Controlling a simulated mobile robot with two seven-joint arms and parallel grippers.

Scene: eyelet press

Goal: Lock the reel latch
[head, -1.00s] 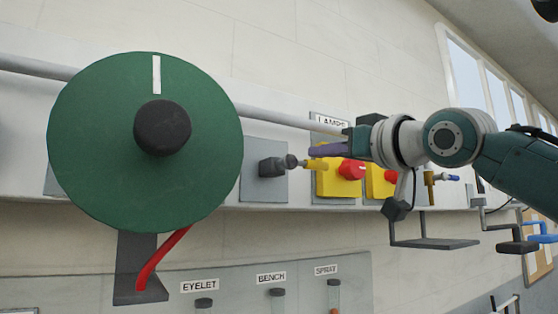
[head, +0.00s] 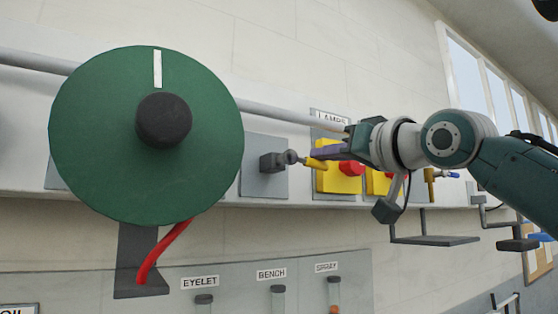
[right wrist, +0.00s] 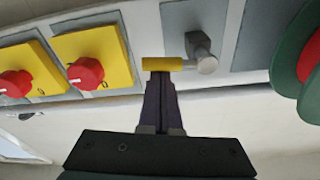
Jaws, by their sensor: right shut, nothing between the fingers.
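The reel latch is a dark block with a round pivot and a short yellow handle (head: 314,162) on a grey wall plate, right of the green reel (head: 90,130). In the right wrist view the yellow handle (right wrist: 162,64) lies sideways, pointing away from the reel (right wrist: 292,70). My right gripper (head: 318,152) is shut and empty, its fingertips at the handle. In the right wrist view the shut fingertips (right wrist: 160,80) meet the handle's edge and partly overlap it; I cannot tell whether they touch. My left gripper is not in view.
Yellow boxes with red knobs (head: 350,168) sit just right of the latch, close to my right gripper. A red hose end (head: 160,255) hangs below the reel by a dark bracket. A rail (head: 280,115) runs behind. Labelled tubes (head: 278,300) stand below.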

